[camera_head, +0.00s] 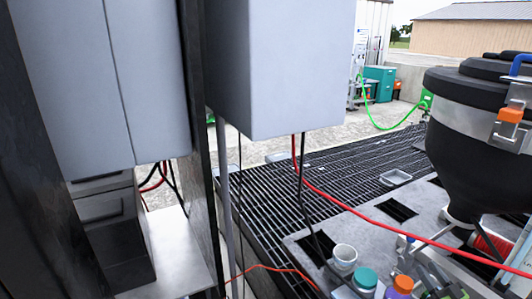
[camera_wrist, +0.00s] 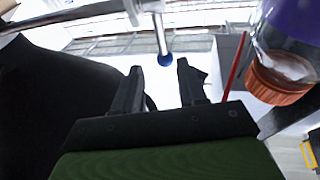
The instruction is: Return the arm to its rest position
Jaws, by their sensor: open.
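My gripper (camera_wrist: 160,85) shows in the wrist view with its two dark fingers spread apart and nothing held between them. Its green body fills the bottom of that view. A metal rod with a blue ball tip (camera_wrist: 165,60) shows beyond the gap between the fingers; I cannot tell how far off it is. A purple bottle with an orange cap (camera_wrist: 283,80) is to the right of the fingers, apart from them. In the head view I cannot make out my gripper for sure.
In the head view, a white cup (camera_head: 344,257), a teal-capped bottle (camera_head: 365,279) and an orange-capped bottle (camera_head: 402,286) stand close together at the bottom. A black hopper (camera_head: 465,150) is at right. Large grey boxes (camera_head: 280,70) block the left. A red hose (camera_head: 375,218) crosses the grating (camera_head: 345,180).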

